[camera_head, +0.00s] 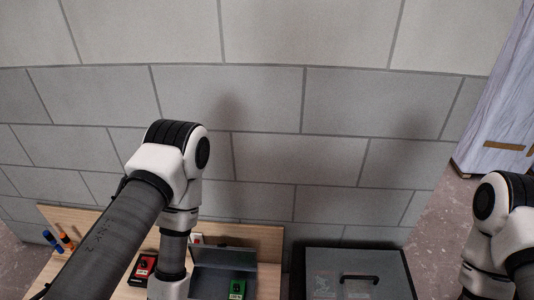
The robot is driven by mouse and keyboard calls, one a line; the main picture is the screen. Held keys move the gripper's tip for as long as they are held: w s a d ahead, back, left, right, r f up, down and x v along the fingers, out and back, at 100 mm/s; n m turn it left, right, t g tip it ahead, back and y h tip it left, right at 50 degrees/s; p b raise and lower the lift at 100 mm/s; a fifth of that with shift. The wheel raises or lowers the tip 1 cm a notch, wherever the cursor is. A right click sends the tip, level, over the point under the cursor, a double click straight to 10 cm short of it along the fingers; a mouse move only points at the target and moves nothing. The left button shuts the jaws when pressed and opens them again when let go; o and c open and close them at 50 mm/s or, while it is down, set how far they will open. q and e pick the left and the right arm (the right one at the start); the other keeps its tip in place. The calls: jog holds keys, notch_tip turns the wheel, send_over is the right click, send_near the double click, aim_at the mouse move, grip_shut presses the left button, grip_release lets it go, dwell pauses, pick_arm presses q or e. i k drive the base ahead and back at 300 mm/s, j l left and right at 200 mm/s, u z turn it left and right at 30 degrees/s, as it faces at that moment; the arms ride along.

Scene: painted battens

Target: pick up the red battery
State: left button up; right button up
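A red block with a black part beside it, which looks like the red battery (144,265), lies on the wooden table (262,236) near the bottom of the head view. My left arm comes in from the left, and its wrist points down just right of the red battery. The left gripper is below the frame edge and hidden. My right arm stands at the right edge, and its gripper is also out of view.
Right of my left wrist is a grey open box (225,256) with a green block (237,288) in it. A small red and white item (197,239) is behind. A grey box with a black handle (358,278) stands right. Blue (48,237) and orange (66,240) items are left.

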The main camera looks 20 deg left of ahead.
aim_at(146, 265)
jog(key=u, duration=0.85)
